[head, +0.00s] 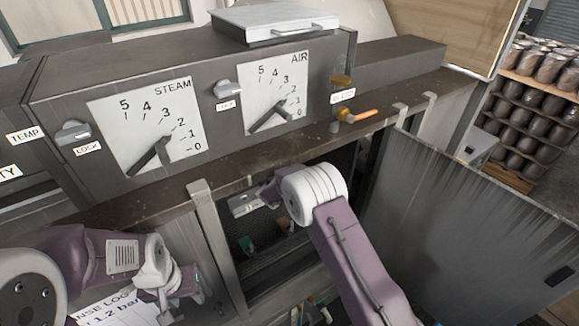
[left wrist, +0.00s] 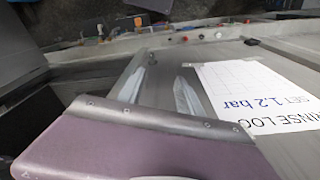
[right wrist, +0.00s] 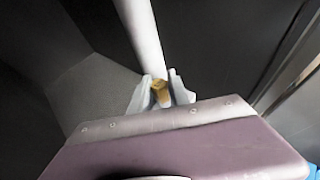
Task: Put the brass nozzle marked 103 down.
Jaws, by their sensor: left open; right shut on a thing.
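A small brass nozzle (right wrist: 160,93) sits between the fingers of my right gripper (right wrist: 163,90) in the right wrist view. No marking on it can be read. A pale, tube-like bar lies just beyond it, and I cannot tell whether they touch. In the head view my right gripper (head: 243,204) reaches into the opening of the machine, and the nozzle cannot be made out there. My left gripper (head: 172,296) is open and empty near the paper sheet at lower left. Its two fingers (left wrist: 163,88) show apart in the left wrist view.
The machine's opening has a dark mesh floor (head: 290,258) with small items on it. An open metal door (head: 460,215) stands at right. Steam (head: 150,120) and air (head: 275,90) dials are above. An orange-handled valve (head: 358,116) sticks out. A rinse log sheet (left wrist: 255,95) lies near the left gripper.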

